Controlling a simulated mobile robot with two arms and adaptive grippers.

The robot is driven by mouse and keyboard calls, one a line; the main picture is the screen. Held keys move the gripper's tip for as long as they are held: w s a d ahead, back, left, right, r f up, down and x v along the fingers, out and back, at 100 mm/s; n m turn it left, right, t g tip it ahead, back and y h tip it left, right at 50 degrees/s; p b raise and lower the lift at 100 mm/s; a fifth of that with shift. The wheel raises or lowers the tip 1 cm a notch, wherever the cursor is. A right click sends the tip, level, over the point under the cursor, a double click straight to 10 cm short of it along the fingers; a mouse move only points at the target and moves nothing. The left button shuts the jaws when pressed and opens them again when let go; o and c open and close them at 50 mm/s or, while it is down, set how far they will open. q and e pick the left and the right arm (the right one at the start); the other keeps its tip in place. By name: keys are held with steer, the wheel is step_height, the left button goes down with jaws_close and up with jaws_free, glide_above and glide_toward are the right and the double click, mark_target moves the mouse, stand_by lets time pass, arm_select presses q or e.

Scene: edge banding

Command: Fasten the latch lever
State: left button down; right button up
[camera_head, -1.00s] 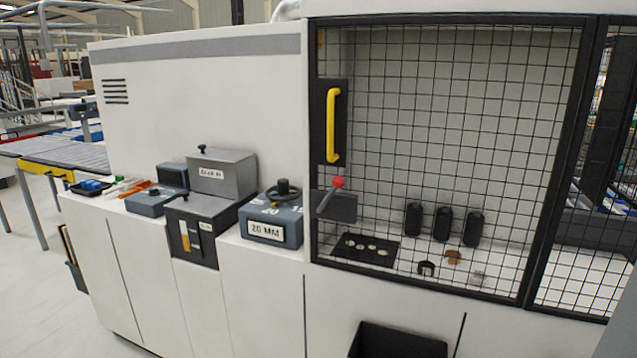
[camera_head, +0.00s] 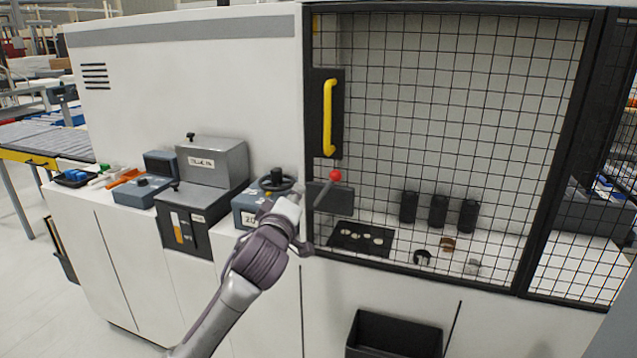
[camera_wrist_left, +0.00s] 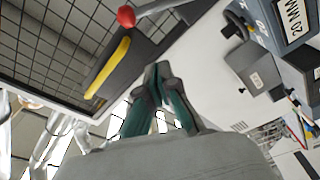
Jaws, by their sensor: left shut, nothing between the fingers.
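The latch lever (camera_head: 323,192) is a grey rod with a red ball knob (camera_head: 335,176) on a dark latch block (camera_head: 330,197) at the left edge of the mesh door. The rod slants up and right to the ball. My left gripper (camera_head: 292,210) is close to the left of the lever in the head view, its fingers hard to make out there. In the left wrist view the fingers (camera_wrist_left: 158,72) are shut and empty, and the red ball (camera_wrist_left: 126,16) lies beyond them, apart. My right gripper is out of view.
A yellow handle (camera_head: 328,117) is on the door above the lever. A handwheel box (camera_head: 246,210), partly hidden by my arm, stands left of the gripper. A grey unit (camera_head: 212,165) is farther left. A black bin (camera_head: 395,335) is below the mesh door (camera_head: 450,100).

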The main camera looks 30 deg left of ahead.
mark_target(327, 188)
arm_select(q)
steer(key=p+x, duration=0.4)
steer(key=x, duration=0.6)
steer(key=d+f, duration=0.1)
steer(key=d+f+p, duration=0.1)
steer(key=d, duration=0.1)
steer(key=shift+w+d+f+p, duration=0.1)
steer(key=shift+d+f+p, duration=0.05)
steer(key=shift+d+p, duration=0.15)
